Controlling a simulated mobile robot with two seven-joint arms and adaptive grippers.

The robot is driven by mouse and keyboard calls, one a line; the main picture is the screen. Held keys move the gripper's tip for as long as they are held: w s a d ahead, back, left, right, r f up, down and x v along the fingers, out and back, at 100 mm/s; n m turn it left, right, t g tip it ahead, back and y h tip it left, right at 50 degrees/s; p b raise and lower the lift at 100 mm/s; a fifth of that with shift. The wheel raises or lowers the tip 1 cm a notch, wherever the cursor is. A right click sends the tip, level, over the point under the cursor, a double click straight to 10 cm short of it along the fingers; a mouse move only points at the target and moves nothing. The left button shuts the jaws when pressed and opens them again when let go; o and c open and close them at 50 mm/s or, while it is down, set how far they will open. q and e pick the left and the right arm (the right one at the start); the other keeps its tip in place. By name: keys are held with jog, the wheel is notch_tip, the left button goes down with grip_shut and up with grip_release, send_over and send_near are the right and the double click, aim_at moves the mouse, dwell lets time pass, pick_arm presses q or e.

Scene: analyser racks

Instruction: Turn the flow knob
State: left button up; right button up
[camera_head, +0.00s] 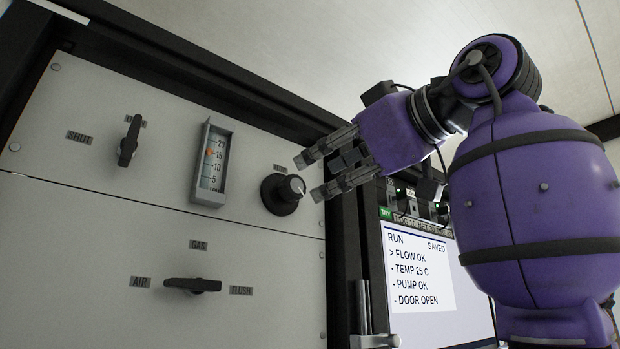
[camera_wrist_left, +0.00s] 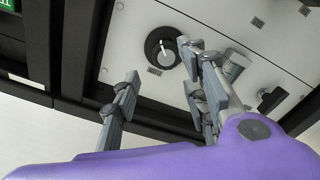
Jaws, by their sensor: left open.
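The flow knob (camera_head: 282,193) is a round black knob with a pale face and pointer line, on the right of the grey upper panel. It also shows in the left wrist view (camera_wrist_left: 161,48), just beyond the fingertips. My left gripper (camera_head: 307,178) is open, its two fingers pointing at the knob from the right. The fingertips are close to the knob, and I cannot tell whether they touch it. In the left wrist view nothing is held between the fingers (camera_wrist_left: 158,60). The flow gauge (camera_head: 211,165) left of the knob has an orange marker near 15. My right gripper is not in view.
A black SHUT lever (camera_head: 129,141) is at the panel's upper left. A gas lever (camera_head: 192,285) sits below, between AIR and FLUSH. A screen (camera_head: 425,262) reading FLOW OK and DOOR OPEN is right of the dark frame. A metal handle (camera_head: 364,310) stands on that frame.

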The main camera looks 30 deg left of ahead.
pick_arm(q)
jog(key=v, duration=0.5)
dwell(0.7)
